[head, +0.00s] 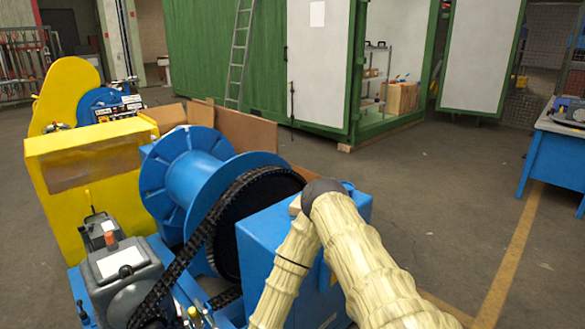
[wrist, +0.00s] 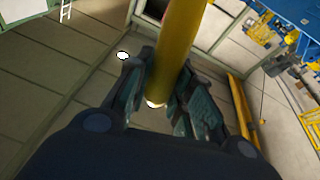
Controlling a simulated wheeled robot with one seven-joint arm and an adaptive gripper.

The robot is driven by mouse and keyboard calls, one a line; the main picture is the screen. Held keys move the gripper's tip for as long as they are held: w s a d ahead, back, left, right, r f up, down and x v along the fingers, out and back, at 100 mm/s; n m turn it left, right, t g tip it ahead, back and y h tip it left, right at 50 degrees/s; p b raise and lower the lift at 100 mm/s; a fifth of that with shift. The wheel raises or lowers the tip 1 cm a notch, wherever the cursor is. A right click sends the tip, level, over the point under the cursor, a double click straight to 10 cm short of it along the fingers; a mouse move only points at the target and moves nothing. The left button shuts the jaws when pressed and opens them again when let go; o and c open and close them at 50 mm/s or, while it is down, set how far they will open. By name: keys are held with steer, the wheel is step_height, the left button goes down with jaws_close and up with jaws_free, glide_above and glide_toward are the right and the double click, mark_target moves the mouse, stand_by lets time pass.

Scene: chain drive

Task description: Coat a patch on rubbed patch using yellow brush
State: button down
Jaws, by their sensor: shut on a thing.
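In the wrist view my gripper (wrist: 160,95) is shut on a yellow rod-like handle, taken as the yellow brush (wrist: 178,40). The handle runs up and out of the top of the picture, and its lower end shows pale between the fingers. The bristles cannot be made out. In the head view my sleeved arm fills the lower right, and neither the gripper nor the brush shows. A yellow box-shaped housing (head: 118,134) stands at the left with a dull brownish rectangle (head: 95,170) on its face. I cannot tell whether this is the rubbed patch.
A blue spool (head: 190,178) and a black chain (head: 205,232) stand beside my arm, near a blue box (head: 262,250). A green container (head: 215,60) with a ladder (head: 240,50) is behind. A blue table (head: 552,150) is at right. Floor between is clear.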

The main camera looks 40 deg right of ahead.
steer(key=w+d+r+m+g+h+p, duration=0.25)
steer(key=w+d+r+p, duration=0.25)
steer(key=d+r, duration=0.55)
steer(key=w+d+r+m+g+h+p, duration=0.2)
steer(key=w+d+r+m+h+p, duration=0.25)
steer(key=d+r, duration=0.6)
steer(key=w+d+r+m+g+h+p, duration=0.1)
steer(key=w+d+r+g+h+p, duration=0.15)
steer(key=w+d+r+p, duration=0.75)
steer(key=s+d+f+b, duration=0.2)
steer(key=s+f+b, duration=0.1)
steer(key=f+b, duration=0.4)
steer(key=shift+s+d, duration=0.35)
